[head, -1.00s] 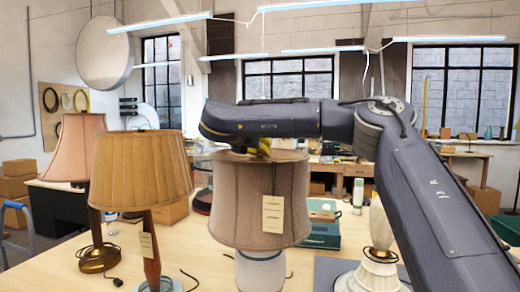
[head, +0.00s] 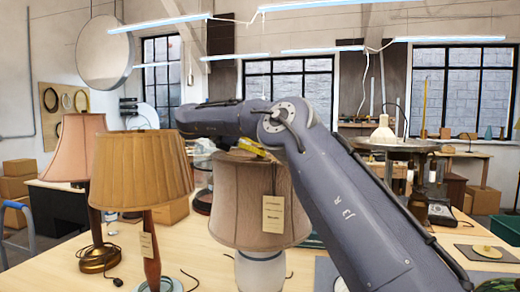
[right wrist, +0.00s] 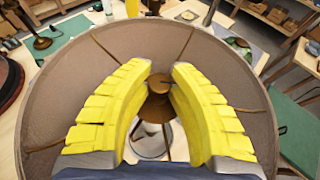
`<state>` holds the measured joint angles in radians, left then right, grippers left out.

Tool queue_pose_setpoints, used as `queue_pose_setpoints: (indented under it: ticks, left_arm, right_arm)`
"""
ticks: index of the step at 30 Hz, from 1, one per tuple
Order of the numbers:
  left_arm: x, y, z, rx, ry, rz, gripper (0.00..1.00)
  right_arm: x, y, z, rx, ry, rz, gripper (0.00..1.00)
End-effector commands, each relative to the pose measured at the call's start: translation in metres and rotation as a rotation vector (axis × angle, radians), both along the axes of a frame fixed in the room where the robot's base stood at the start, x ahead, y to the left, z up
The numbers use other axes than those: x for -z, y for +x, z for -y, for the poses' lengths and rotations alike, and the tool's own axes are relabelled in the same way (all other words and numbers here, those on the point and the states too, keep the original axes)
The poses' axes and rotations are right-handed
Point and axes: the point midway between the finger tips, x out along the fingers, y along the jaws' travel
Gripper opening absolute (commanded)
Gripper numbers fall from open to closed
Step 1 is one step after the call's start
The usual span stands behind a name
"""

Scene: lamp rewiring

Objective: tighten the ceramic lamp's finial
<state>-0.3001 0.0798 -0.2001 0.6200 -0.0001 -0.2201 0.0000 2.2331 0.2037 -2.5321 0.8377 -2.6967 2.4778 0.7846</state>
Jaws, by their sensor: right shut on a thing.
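The ceramic lamp stands in the middle of the table, with a taupe shade (head: 238,200) and a white base (head: 262,272). A paper tag hangs on the shade's front. My right gripper (head: 252,148) reaches in over the top of the shade; only a bit of its yellow fingers shows in the head view. The right wrist view looks down into the shade. There my right gripper's yellow fingers (right wrist: 163,78) are shut on the small brown finial (right wrist: 158,84) at the shade's centre. The finger sides partly hide it. My left gripper is not in view.
A tan pleated lamp (head: 140,175) and a pink-shaded lamp (head: 78,150) stand close on the left. A dark cord lies on the table. My right arm covers much of the right side. A pale round part on a dark mat (head: 487,252) lies far right.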

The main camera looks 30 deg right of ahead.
Motion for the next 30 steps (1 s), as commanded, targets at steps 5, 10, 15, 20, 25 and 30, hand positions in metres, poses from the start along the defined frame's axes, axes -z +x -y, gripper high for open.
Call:
queue_pose_setpoints:
  ticks: [5, 10, 15, 20, 25, 30]
  left_arm:
    - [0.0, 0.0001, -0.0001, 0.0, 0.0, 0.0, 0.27]
    - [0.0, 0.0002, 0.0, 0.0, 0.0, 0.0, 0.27]
    - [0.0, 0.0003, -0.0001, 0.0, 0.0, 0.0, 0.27]
    - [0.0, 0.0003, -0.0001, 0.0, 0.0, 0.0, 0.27]
    - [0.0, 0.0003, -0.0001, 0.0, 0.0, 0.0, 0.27]
    - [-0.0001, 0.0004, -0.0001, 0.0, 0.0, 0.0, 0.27]
  right_arm:
    - [0.0039, 0.0001, 0.0002, 0.033, 0.005, -0.004, 0.0]
    - [0.004, 0.0, 0.0002, 0.043, 0.005, -0.006, 0.0]
    - [0.0041, 0.0, 0.0002, 0.045, 0.006, -0.006, 0.0]
    - [0.0043, 0.0, 0.0001, 0.044, 0.006, -0.007, 0.0]
    - [0.0036, 0.0, 0.0001, 0.044, 0.005, -0.006, 0.36]
    - [0.0022, 0.0, 0.0002, 0.043, 0.003, -0.003, 0.45]
